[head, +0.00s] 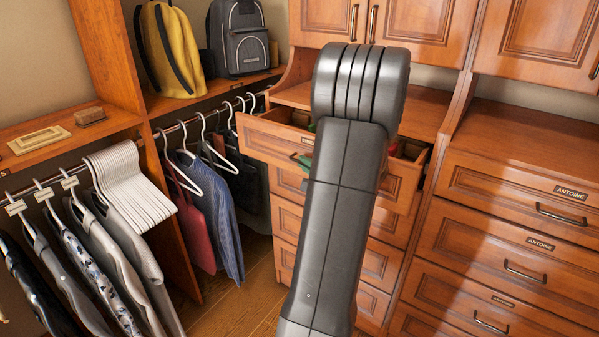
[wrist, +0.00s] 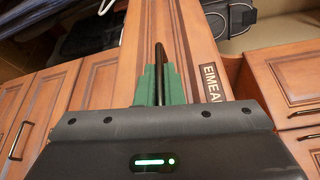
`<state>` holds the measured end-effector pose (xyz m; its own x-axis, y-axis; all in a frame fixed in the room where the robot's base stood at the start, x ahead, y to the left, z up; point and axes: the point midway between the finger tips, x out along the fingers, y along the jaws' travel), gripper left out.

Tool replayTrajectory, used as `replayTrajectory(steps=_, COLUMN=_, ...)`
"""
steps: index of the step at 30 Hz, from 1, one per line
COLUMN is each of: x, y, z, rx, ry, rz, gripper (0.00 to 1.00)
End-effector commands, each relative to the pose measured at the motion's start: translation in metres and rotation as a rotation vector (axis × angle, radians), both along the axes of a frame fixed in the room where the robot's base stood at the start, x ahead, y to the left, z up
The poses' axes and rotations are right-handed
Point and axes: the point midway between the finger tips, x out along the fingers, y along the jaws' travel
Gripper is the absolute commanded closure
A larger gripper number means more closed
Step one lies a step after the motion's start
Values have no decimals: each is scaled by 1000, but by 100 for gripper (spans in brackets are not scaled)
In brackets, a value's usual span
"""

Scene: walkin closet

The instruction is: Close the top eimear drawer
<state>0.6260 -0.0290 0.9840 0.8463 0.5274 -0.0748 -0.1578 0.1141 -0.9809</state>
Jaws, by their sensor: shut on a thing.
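The top Eimear drawer (head: 262,137) stands pulled out of the middle cabinet in the head view, with its open interior showing behind the front. My arm covers the middle of this drawer there. In the wrist view the wooden drawer front (wrist: 128,65) carries a label reading EIMEAR (wrist: 212,80). Its dark bar handle (wrist: 160,58) lies between the green fingers of my gripper (wrist: 160,85). My gripper is shut on this handle. In the head view the gripper is mostly hidden behind my arm.
Closed drawers labelled Antoine (head: 520,205) stand on the right. Closed cupboard doors (head: 420,25) are above. Hanging clothes (head: 225,225) fill the left side. A yellow backpack (head: 170,50) and a grey backpack (head: 240,40) sit on the upper shelf. Some wooden floor (head: 245,305) shows.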

Motion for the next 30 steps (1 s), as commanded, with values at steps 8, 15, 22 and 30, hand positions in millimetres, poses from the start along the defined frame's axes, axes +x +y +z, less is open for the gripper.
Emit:
replayTrajectory(steps=8, x=54, y=-40, z=-3, rx=-2, ry=-4, rz=-2, gripper=100)
replayTrajectory(steps=15, x=93, y=-68, z=-2, rx=-1, ry=-3, rz=-2, gripper=100)
replayTrajectory(steps=22, x=113, y=-83, z=0, rx=-1, ry=-1, rz=-2, gripper=100)
replayTrajectory(steps=30, x=120, y=-88, z=1, rx=-1, ry=-1, rz=-3, gripper=100)
